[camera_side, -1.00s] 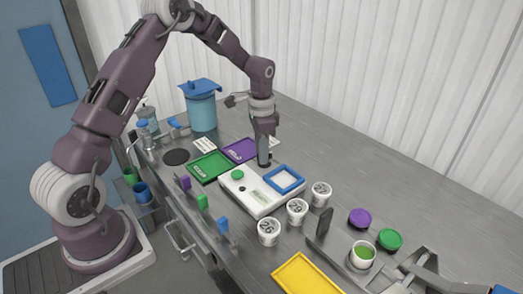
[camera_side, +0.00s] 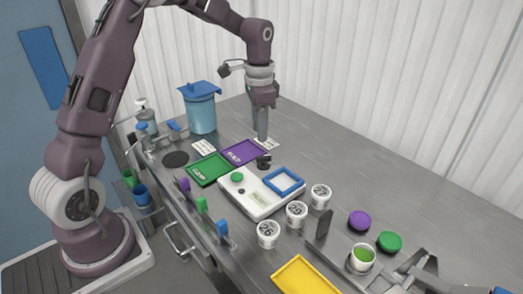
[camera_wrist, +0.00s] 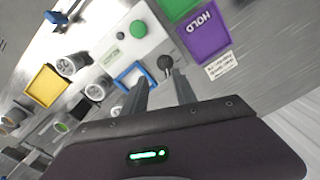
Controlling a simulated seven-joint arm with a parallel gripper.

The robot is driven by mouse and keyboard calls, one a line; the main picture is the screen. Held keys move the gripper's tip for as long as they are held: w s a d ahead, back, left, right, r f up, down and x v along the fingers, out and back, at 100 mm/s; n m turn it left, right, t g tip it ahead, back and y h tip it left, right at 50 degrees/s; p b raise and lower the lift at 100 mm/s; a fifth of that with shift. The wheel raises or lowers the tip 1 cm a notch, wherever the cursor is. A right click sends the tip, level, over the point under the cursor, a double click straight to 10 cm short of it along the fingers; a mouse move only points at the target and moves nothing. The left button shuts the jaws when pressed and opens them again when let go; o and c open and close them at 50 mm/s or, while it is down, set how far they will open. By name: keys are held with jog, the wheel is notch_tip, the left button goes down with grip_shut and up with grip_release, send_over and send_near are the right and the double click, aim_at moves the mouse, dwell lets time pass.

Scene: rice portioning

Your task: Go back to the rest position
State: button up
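The wrist view shows this dark object (camera_wrist: 164,64) beyond the fingertips. I cannot tell exactly what it is.
Numbered cups (camera_side: 297,212), a yellow tray (camera_side: 296,285) and a blue container (camera_side: 202,115) stand around. The counter's far right is clear.

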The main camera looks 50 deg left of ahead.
jog(key=s+d+r+n+t, duration=0.1)
jog(key=s+d+r, duration=0.2)
jog(key=s+r, duration=0.15)
jog(key=s+d+r+t, duration=0.1)
jog(key=s+d+r, duration=0.1)
jog(key=s+r, duration=0.25)
jog(key=s+d+r+n+t, duration=0.1)
jog(key=s+d+n, duration=0.1)
jog(key=s, duration=0.8)
jog(key=s+d+r+n+t, duration=0.2)
jog(key=s+d, duration=0.2)
jog(key=s, duration=0.5)
jog(key=shift+s, duration=0.35)
